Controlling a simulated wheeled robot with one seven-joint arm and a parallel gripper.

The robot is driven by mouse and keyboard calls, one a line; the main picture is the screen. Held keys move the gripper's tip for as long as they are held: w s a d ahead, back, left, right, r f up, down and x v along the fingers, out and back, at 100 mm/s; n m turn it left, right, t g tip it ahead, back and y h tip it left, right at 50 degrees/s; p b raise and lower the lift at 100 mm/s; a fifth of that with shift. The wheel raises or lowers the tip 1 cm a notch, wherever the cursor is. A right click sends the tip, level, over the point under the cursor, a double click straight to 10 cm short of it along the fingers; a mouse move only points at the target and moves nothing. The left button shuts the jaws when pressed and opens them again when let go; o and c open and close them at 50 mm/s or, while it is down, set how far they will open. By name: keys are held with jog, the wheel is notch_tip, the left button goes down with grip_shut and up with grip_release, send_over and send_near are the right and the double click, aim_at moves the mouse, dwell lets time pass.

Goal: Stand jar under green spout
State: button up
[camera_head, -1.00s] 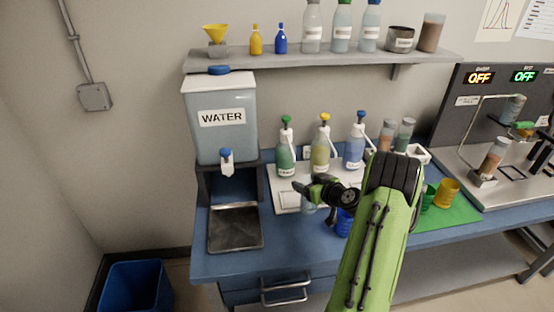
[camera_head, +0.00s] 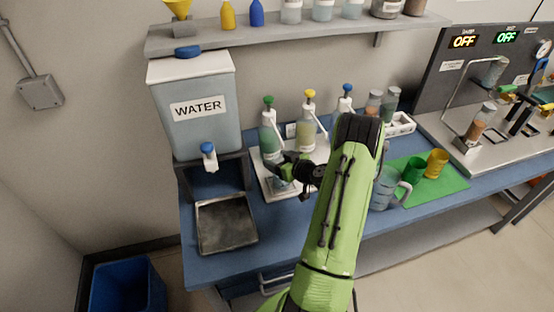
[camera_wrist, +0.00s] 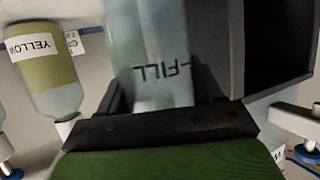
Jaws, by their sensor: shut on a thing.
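The clear jar (camera_wrist: 150,62), with a FILL label, is held between the fingers of my gripper in the wrist view. In the head view my gripper (camera_head: 287,172) is over the white tray (camera_head: 266,190), just in front of the green pump bottle (camera_head: 268,138); it covers most of the jar there. The green spout points down near the gripper; whether the jar is directly beneath it is unclear. The yellow pump bottle (camera_head: 306,134) stands to the right and also shows in the wrist view (camera_wrist: 45,75).
The water tank (camera_head: 195,112) and metal drip tray (camera_head: 225,224) are on the left. The blue pump bottle (camera_head: 345,103) is partly behind my arm. A clear pitcher (camera_head: 384,190) stands right of my arm, beside cups on a green mat (camera_head: 445,184). A shelf (camera_head: 300,35) runs above.

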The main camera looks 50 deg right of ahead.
jog(key=shift+f, duration=0.1)
jog(key=o, duration=1.6)
